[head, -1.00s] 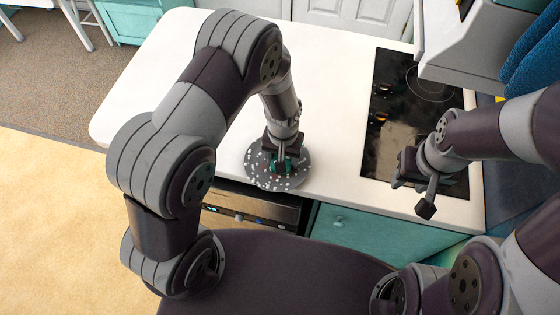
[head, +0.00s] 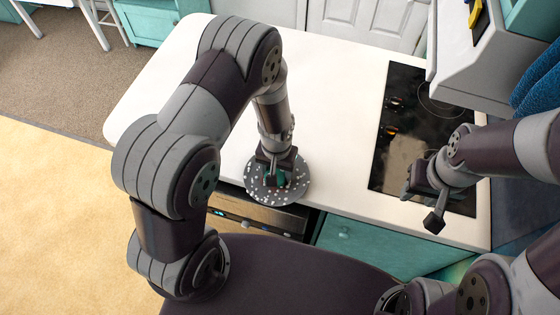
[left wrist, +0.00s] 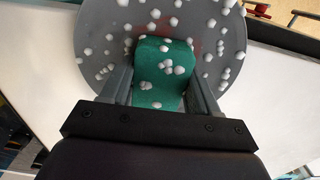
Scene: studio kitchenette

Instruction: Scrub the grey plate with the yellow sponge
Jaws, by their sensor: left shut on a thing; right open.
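The grey plate (head: 254,188) lies near the front edge of the white counter, dotted with white suds. It also fills the top of the left wrist view (left wrist: 232,50), where a faint reddish smear shows beside the sponge. My left gripper (head: 275,180) points down over the plate, shut on a sponge (left wrist: 163,62). This sponge looks green, not yellow, and has suds on it. It sits over the plate and appears to touch it; the contact is hidden.
The black hob (head: 405,150) is set in the counter (head: 335,110) at the right. A grey-white unit (head: 470,60) with a small yellow and dark item (head: 477,14) stands behind it. Counter space between plate and hob is clear. An oven front (head: 262,214) lies below the plate.

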